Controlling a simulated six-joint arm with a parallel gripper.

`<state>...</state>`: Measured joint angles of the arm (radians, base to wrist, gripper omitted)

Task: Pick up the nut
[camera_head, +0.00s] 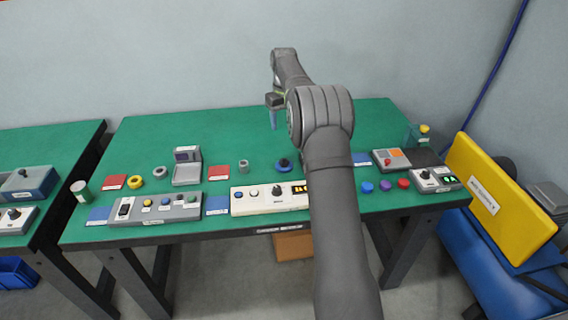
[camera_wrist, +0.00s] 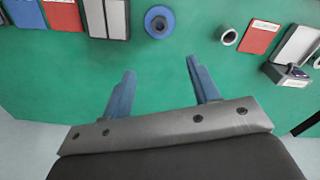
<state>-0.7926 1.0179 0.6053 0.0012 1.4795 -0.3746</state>
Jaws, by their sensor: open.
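A small grey hollow ring-like piece (camera_head: 243,166), which could be the nut, stands on the green table between a red mat and a blue round piece. It also shows in the wrist view (camera_wrist: 229,37), at the upper right. A wider grey ring (camera_head: 159,173) lies further left in the head view, so I cannot tell for sure which is the nut. My gripper (camera_wrist: 160,66) is open and empty, its blue fingers apart above bare green table. In the head view my gripper (camera_head: 272,120) hangs over the back of the table, behind the ring.
The blue round piece (camera_head: 283,166) stands right of the ring, the red mat (camera_head: 218,173) left. A grey open box (camera_head: 187,172) and yellow ring (camera_head: 135,182) are further left. A white control panel (camera_head: 262,199) lies in front. The table's back strip is clear.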

